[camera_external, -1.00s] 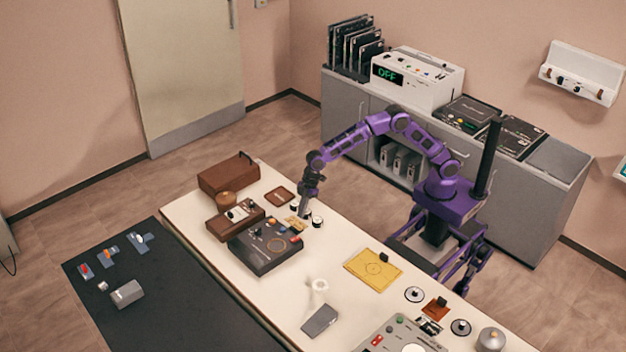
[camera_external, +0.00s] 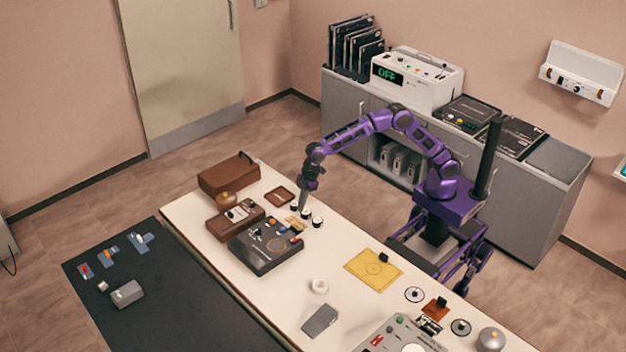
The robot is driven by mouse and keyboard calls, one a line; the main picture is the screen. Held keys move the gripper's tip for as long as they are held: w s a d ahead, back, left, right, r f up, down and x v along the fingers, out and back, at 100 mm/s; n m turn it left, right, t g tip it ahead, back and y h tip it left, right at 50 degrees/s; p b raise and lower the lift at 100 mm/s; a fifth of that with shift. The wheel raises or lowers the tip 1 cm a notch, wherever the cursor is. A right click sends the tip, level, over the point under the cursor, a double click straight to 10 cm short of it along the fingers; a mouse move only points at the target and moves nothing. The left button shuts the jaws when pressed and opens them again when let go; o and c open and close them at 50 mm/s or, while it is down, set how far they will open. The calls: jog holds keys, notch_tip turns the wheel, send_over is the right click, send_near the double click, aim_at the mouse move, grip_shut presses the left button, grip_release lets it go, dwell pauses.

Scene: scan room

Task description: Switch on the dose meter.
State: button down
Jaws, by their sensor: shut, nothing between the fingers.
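No label reading dose meter is legible, so I cannot tell for certain which device it is. A white unit (camera_external: 416,79) with a green "OFF" display and several knobs stands on the grey cabinet at the back. A dark control box (camera_external: 266,246) with a round dial and coloured buttons lies on the white table. My gripper (camera_external: 303,206) is shut and empty. It points down over the table, just behind the dark box, beside small black-and-white round pieces (camera_external: 317,222). Whether its tips touch any of them is too small to tell.
A brown case (camera_external: 228,174) and a brown box (camera_external: 235,219) stand left of my gripper. A yellow plate (camera_external: 373,269), a white ring (camera_external: 319,286) and a grey block (camera_external: 320,319) lie to the right. A dark mat (camera_external: 165,300) is in front. The table between dark box and yellow plate is clear.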

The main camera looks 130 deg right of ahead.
send_near(293, 240)
jog(key=x, duration=0.5)
jog(key=shift+w+f, duration=0.1)
jog(key=shift+w, duration=0.15)
jog(key=shift+w+f, duration=0.1)
jog(key=shift+f, duration=0.55)
jog(key=shift+f, duration=0.1)
jog(key=shift+w+f+b, duration=0.15)
jog(key=shift+f+b, duration=0.15)
jog(key=shift+b, duration=0.05)
jog(key=shift+r, duration=0.15)
